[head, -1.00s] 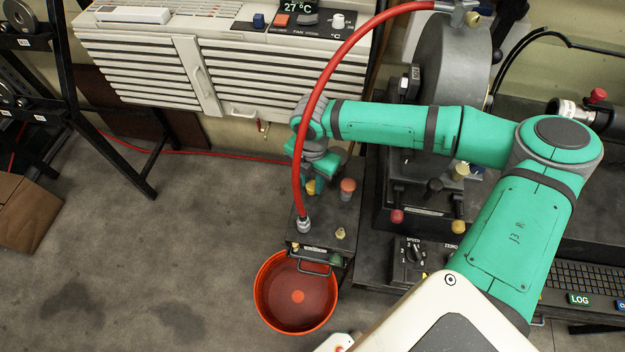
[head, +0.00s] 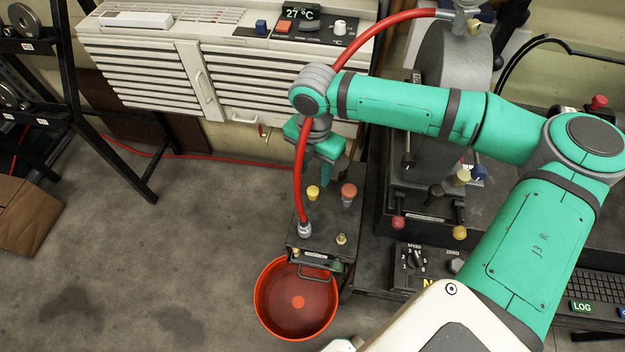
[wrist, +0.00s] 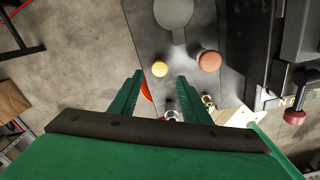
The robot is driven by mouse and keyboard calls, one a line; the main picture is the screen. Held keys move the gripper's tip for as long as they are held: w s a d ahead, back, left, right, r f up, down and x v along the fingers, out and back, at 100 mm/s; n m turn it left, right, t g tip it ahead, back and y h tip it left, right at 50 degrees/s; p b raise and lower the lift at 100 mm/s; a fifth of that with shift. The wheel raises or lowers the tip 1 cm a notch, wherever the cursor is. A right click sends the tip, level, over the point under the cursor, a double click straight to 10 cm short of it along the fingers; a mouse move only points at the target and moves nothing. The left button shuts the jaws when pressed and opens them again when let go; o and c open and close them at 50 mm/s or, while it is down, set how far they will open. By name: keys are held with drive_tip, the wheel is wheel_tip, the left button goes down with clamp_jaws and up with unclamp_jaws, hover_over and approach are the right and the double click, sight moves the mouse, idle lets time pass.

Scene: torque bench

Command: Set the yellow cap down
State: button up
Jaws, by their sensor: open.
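The yellow cap (head: 313,192) sits on the top of the dark box (head: 338,217), upright, beside a larger orange-red cap (head: 348,191). In the wrist view the yellow cap (wrist: 160,69) shows beyond my fingertips, apart from them. My gripper (head: 322,172) is open and empty, above the back part of the box, behind the yellow cap in the head view. Its two green fingers (wrist: 160,76) are spread in the wrist view with nothing between them. My wrist and fingers hide the back of the box in the head view.
A red hose (head: 304,150) arches over and joins the box's top near the caps. An orange bucket (head: 270,322) stands on the floor at the box's front. A grey machine (head: 456,75) with knobs stands to the right.

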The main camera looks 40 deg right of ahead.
drive_tip(key=shift+r, duration=2.1)
